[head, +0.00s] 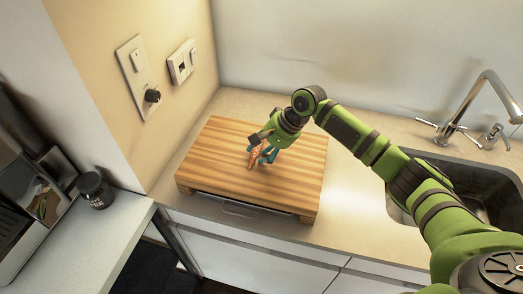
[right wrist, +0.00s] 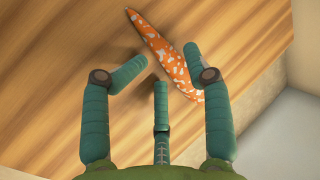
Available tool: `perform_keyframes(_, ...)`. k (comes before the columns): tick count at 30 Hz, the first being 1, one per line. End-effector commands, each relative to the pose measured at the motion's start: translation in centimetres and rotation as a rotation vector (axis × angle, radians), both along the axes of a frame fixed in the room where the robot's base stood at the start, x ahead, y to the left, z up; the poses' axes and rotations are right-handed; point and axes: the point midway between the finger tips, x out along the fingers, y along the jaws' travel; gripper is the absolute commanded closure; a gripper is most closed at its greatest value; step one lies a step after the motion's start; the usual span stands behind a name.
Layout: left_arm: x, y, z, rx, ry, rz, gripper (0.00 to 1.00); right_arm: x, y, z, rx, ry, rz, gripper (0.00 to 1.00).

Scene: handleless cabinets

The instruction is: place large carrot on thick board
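The large carrot (right wrist: 165,48) is orange with pale patches. It lies on the thick board, a striped wooden slab (head: 217,155) on the counter. In the head view the carrot (head: 254,158) is partly hidden by my right gripper (head: 266,152), which is right above it. In the right wrist view my right gripper (right wrist: 168,65) has its fingers spread, with a gap between the tips. The carrot lies beyond the fingertips, and the right finger covers part of it. I see no finger closed on it. My left gripper is not in view.
A sink (head: 470,185) with a faucet (head: 462,112) is at the right. A dark jar (head: 95,188) stands on the left counter. Wall outlets (head: 135,72) are on the left wall. The counter behind the board is clear.

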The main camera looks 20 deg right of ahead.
Motion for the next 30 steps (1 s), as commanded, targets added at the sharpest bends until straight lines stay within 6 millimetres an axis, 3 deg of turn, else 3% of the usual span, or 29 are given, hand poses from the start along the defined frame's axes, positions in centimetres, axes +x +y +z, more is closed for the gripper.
perform_keyframes(4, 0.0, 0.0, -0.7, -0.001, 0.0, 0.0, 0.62, -0.2, -0.8, 1.4, -0.007, 0.002, -0.003, 0.53)
perform_keyframes(18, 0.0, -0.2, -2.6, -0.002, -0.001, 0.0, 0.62, -2.2, -4.7, 10.1, 0.001, -0.006, -0.001, 0.53)
perform_keyframes(30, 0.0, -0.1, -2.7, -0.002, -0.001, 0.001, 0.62, -2.6, -5.3, 11.6, 0.003, -0.005, -0.001, 0.53)
